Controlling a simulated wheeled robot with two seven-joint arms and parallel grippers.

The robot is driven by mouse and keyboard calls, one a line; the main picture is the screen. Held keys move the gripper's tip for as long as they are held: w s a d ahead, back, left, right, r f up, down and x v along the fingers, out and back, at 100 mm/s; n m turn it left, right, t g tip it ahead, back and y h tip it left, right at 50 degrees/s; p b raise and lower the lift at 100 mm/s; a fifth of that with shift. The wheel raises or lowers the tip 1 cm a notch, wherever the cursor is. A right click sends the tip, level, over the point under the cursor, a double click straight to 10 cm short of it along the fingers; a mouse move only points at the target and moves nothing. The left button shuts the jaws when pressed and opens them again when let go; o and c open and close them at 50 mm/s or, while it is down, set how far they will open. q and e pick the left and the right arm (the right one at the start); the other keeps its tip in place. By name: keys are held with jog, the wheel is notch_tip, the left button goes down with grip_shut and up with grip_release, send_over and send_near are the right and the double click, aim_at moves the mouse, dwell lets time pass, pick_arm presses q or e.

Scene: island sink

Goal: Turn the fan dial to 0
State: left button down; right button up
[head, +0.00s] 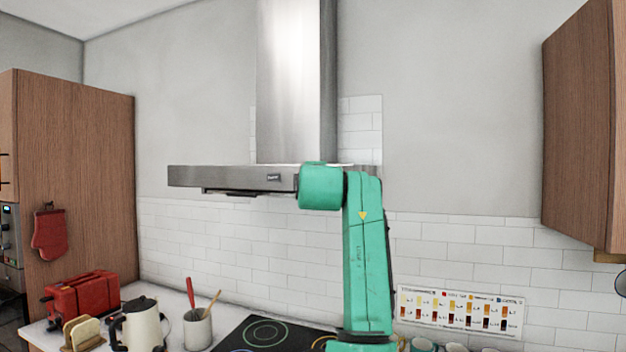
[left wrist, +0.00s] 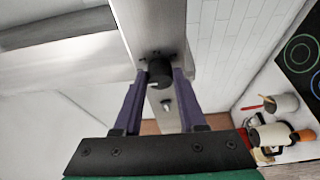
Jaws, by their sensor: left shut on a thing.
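The range hood (head: 220,178) hangs on the wall in the head view, with a steel chimney above it. In the left wrist view a black round dial (left wrist: 159,74) sits on the hood's steel front strip (left wrist: 150,25). My left gripper (left wrist: 161,76) has its two purple fingers on either side of this dial and is shut on it. A smaller knob or button (left wrist: 167,104) shows between the fingers. In the head view my green arm covers the right part of the hood, and the dial and gripper are hidden there. Dial markings are not readable. My right gripper is not in view.
Below the hood are a black cooktop (head: 265,333), a utensil crock (head: 197,328), a cream kettle (head: 142,325) and a red toaster (head: 85,298). A wooden cabinet (head: 580,130) hangs at right. The wall beside the chimney is clear.

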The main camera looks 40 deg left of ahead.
pick_arm(q)
jog(key=shift+r+n, duration=0.1)
jog(key=shift+n, duration=0.2)
jog(key=shift+c, duration=2.4)
grip_release()
jog(key=shift+a, duration=0.1)
jog(key=b+v, duration=0.7)
jog(key=v, duration=0.7)
jog(key=shift+s+b, duration=0.3)
jog(key=shift+r, duration=0.1)
